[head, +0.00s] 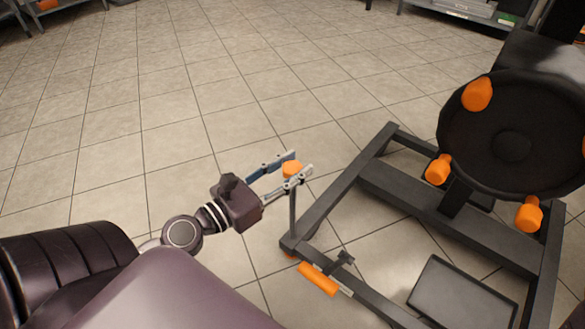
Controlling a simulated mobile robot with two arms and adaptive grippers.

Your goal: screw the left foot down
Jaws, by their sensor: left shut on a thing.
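The left foot is a thin grey upright screw (293,215) at the near left corner of a dark metal frame (375,178). It has an orange knob (291,169) on top. My left gripper (294,171) is shut on this knob, with one finger on each side of it. The screw's lower end meets the frame's corner, and a bit of orange shows under that corner. Whether the foot touches the floor cannot be seen clearly. My right gripper is not in view.
A black round part (512,145) with several orange knobs stands over the frame at right. An orange handle (319,279) lies along the near beam, beside a small black clamp. A dark flat panel (462,299) is at lower right. The tiled floor (200,90) behind is clear.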

